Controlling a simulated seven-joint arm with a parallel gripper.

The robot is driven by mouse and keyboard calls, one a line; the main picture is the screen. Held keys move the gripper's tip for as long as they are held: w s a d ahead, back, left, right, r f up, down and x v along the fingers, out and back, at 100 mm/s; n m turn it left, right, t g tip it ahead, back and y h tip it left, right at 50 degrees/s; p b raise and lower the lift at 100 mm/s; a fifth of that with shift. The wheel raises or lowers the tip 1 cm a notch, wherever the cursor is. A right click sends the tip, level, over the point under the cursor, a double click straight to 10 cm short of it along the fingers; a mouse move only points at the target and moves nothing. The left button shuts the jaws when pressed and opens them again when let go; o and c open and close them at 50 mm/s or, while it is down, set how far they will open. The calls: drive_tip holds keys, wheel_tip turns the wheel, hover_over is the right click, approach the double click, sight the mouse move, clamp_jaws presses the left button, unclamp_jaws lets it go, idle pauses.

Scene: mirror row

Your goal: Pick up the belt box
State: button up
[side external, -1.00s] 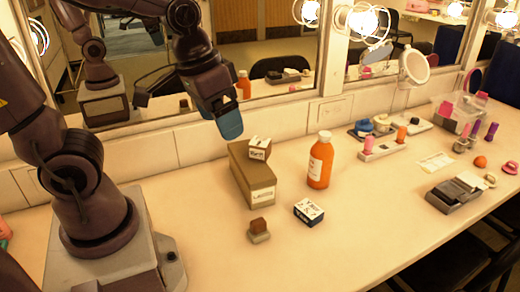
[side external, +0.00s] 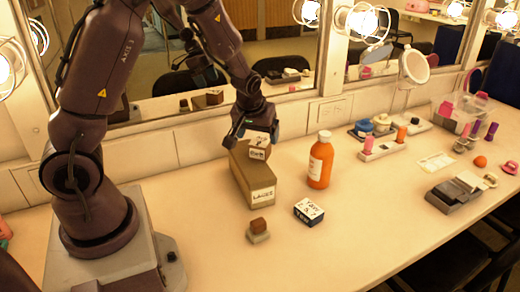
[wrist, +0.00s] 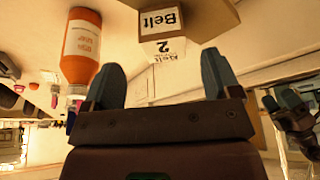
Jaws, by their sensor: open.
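In the wrist view the belt box (wrist: 160,22) reads "Belt" upside down and lies ahead, between the lines of my two fingers. My gripper (side external: 254,139) is open and empty, close above the belt box in the side view. Its blue-grey fingers (wrist: 161,68) are spread apart in the wrist view. The gripper partly hides the top of the belt box in the side view.
An orange bottle (side external: 320,160) stands to the right of the brown box. A white and blue box (side external: 309,211) and a small brown-topped block (side external: 258,230) lie in front. The mirror wall is close behind.

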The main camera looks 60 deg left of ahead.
sight(259, 143)
drive_tip(key=x, duration=0.7)
drive_tip(key=shift+a, duration=0.25)
drive_tip(key=c, duration=1.1)
